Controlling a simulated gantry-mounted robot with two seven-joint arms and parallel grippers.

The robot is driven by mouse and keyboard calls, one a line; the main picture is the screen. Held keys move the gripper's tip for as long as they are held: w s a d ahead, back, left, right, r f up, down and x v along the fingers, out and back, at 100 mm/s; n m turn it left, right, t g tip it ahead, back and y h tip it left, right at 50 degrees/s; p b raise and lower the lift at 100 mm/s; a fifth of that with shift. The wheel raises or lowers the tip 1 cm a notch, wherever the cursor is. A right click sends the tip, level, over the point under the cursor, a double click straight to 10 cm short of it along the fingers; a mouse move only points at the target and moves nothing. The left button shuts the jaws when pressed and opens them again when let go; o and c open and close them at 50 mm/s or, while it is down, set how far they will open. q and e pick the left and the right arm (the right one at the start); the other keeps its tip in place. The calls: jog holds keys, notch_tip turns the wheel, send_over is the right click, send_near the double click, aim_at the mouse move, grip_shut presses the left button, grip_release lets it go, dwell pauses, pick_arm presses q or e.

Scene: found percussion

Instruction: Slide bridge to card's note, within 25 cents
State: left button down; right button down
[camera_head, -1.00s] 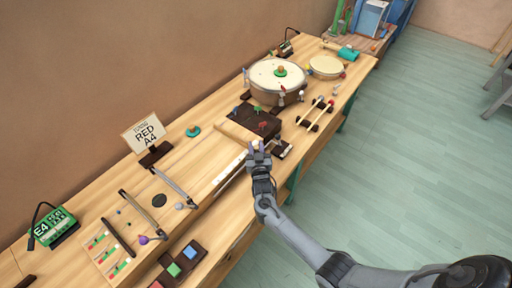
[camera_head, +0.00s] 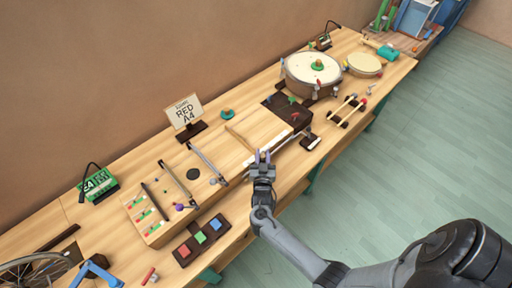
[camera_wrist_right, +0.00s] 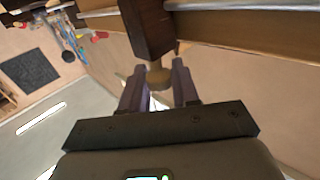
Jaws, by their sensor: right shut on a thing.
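The card (camera_head: 184,111) stands upright in a dark holder at the back of the bench and reads "RED A4". A green meter (camera_head: 97,184) at the back left shows a note that looks like E4. My right gripper (camera_head: 264,157) is at the bench's front edge, by a pale strip. In the right wrist view its fingers (camera_wrist_right: 160,90) are shut on a tan round knob (camera_wrist_right: 158,76) below a dark wooden block (camera_wrist_right: 148,28). I cannot tell for sure that this block is the bridge. My left gripper is not in view.
Coloured buttons (camera_head: 201,238) stand in front. A dark block (camera_head: 309,141) and a drum (camera_head: 312,68) are to the right. Open floor lies beyond the front edge.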

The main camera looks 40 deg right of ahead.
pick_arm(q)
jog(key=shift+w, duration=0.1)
pick_arm(e)
jog(key=c, duration=1)
grip_release()
jog(key=shift+s, duration=0.1)
